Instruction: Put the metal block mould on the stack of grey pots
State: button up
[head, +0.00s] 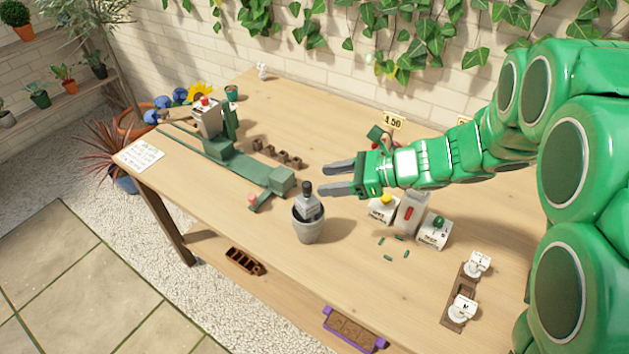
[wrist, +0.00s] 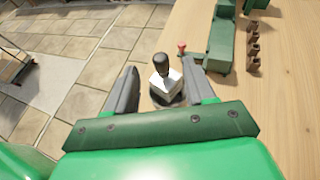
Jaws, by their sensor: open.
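The metal block mould (head: 308,207), a grey block with a black knob handle, sits upright or slightly tilted in the mouth of the stack of grey pots (head: 308,232) near the table's front edge. Its lower part is hidden by the rim. My gripper (head: 324,178) is open and empty, just right of and above the handle, with no visible contact. In the wrist view the mould (wrist: 166,82) and its handle show between the two spread fingers, and the grey pot (wrist: 178,101) is partly visible below it.
A green bench tool (head: 245,172) and small brown pots (head: 275,155) stand to the left. Labelled boxes (head: 410,213) and small green pieces lie to the right, with white-topped stamps (head: 463,308) in a wooden holder beyond. The table around the grey pots is mostly clear.

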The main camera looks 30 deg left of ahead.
jog(key=shift+v, duration=2.05)
jog(key=s+d+r+n+t+h, duration=0.1)
jog(key=s+d+n+h, duration=0.3)
jog(key=s+d, duration=0.3)
jog(key=s+d+r+n+t+h, duration=0.1)
jog(key=s+d+n+h, duration=0.3)
jog(key=d, duration=1.3)
jog(key=s+d+r+n+t+h, duration=0.1)
jog(key=s+d+r+n+h, duration=0.2)
jog(key=s+d, duration=0.7)
jog(key=d+n+h, duration=0.1)
jog(key=d+n, duration=0.1)
jog(key=d, duration=0.1)
jog(key=shift+h, duration=0.3)
jog(key=shift+o, duration=0.4)
jog(key=shift+d, duration=0.15)
